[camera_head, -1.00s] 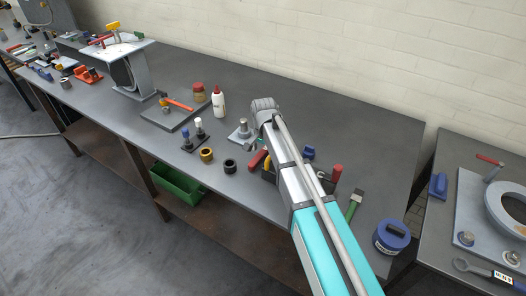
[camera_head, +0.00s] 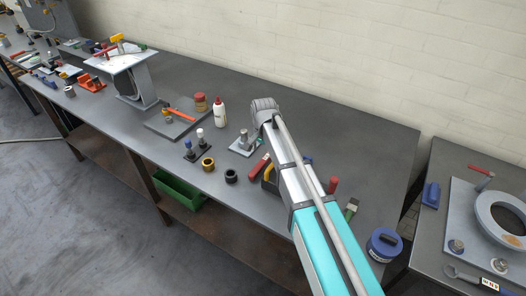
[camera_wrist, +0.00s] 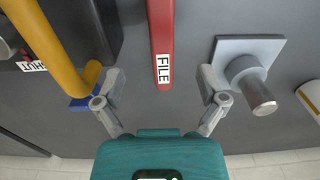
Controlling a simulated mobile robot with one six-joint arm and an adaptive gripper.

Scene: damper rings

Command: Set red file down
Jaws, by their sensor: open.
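The red file (camera_wrist: 161,40), a red bar with a white FILE label, lies over the grey bench in the wrist view. In the head view its red end (camera_head: 258,166) shows just left of my arm. My gripper (camera_wrist: 160,82) is open, with one finger on each side of the file's labelled end and a clear gap on both sides. Neither finger touches the file. In the head view my gripper's fingers are mostly hidden by the wrist. The file's far end is out of the wrist view.
A yellow handle (camera_wrist: 52,45) and a black block (camera_wrist: 95,30) are close left of the file. A grey plate with a metal post (camera_wrist: 250,75) is close right. A white bottle (camera_head: 219,115) and two rings stand nearby. The back of the bench is clear.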

